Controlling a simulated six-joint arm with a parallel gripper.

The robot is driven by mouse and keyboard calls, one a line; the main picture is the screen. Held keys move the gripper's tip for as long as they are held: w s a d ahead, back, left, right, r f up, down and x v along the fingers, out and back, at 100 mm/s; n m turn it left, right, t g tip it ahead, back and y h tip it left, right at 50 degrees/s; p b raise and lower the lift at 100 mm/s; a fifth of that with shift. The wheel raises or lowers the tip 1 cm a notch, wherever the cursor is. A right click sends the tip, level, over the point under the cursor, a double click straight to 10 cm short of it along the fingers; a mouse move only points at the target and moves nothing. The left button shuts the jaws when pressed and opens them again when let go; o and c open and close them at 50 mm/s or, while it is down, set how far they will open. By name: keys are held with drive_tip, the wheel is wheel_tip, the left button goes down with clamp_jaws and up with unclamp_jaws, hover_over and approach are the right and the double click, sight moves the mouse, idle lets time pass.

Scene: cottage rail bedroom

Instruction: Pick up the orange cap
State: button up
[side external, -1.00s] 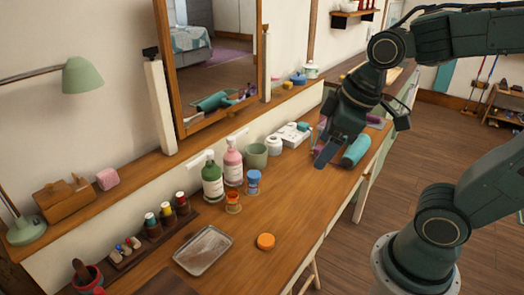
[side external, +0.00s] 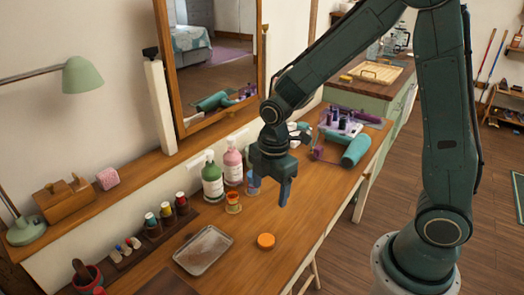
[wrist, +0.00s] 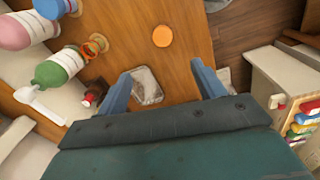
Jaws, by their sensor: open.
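The orange cap (side external: 265,241) lies flat on the wooden tabletop, to the right of the metal tray. It also shows in the wrist view (wrist: 163,36), near the top middle, beyond the fingertips and roughly between their lines. My gripper (side external: 285,200) is above the table, a little behind the cap and higher than it, and apart from it. In the wrist view my gripper's two fingers (wrist: 158,76) are spread with nothing held between them. Nothing hides the cap in either view.
A metal tray (side external: 204,250) lies left of the cap. A teal hair dryer (side external: 355,150) lies farther back. The tabletop around the cap is clear.

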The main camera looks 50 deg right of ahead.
drive_tip(key=f, duration=0.1)
drive_tip(key=f+n, duration=0.1)
drive_tip(key=w+f+n, duration=0.1)
drive_tip(key=f, duration=0.1)
drive_tip(key=shift+a+g, duration=0.2)
drive_tip(key=shift+g, duration=0.1)
hover_over(266, 239)
drive_tip(key=shift+w+f, duration=0.1)
drive_tip(key=shift+f, duration=4.15)
drive_tip(key=shift+f, duration=0.15)
drive_tip(key=shift+f, duration=2.45)
drive_tip(key=c, duration=1.1)
